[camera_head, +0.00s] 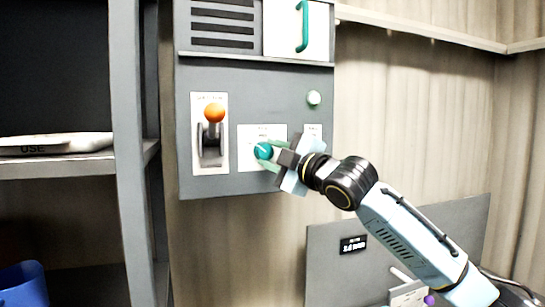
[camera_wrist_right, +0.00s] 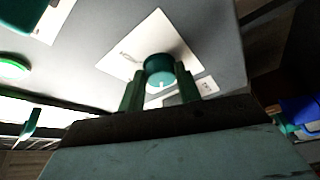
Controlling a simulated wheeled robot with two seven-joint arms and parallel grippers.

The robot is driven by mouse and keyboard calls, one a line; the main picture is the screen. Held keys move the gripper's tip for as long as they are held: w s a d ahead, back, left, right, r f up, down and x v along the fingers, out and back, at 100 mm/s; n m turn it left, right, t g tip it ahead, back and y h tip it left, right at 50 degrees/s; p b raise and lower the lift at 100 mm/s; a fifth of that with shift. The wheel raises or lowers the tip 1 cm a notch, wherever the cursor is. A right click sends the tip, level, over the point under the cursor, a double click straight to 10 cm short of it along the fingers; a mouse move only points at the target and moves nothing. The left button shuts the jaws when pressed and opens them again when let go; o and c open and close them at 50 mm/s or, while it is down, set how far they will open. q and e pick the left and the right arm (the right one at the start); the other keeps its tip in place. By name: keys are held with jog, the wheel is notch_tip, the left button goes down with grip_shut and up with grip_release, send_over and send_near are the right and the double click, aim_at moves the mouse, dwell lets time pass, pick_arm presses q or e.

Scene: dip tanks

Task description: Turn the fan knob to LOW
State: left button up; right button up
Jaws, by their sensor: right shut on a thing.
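The fan knob (camera_head: 263,151) is a round teal knob with a pale pointer mark, on a white label plate (camera_head: 247,134) low on the grey wall panel. The label's writing is too small to read. My right gripper (camera_head: 270,155) comes in from the right and is shut on the knob. In the right wrist view the knob (camera_wrist_right: 159,70) sits between the two green fingers (camera_wrist_right: 160,90), with its pale mark toward the gripper. My left gripper is not in view.
Left of the knob is a lever with an orange ball (camera_head: 214,112) on its own plate. A pale green round button (camera_head: 313,98) is at upper right. Above are a vent (camera_head: 222,24) and a teal handle (camera_head: 303,27). A grey shelf post (camera_head: 128,150) stands at left.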

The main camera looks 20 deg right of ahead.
jog(key=shift+r+n+g, duration=0.15)
jog(key=shift+n+g, duration=0.35)
jog(key=shift+n, duration=0.6)
jog(key=o, duration=1)
jog(key=shift+c, duration=0.2)
jog(key=shift+s, duration=0.1)
jog(key=b+v, duration=0.4)
jog(key=v, duration=0.9)
jog(key=shift+s, duration=0.15)
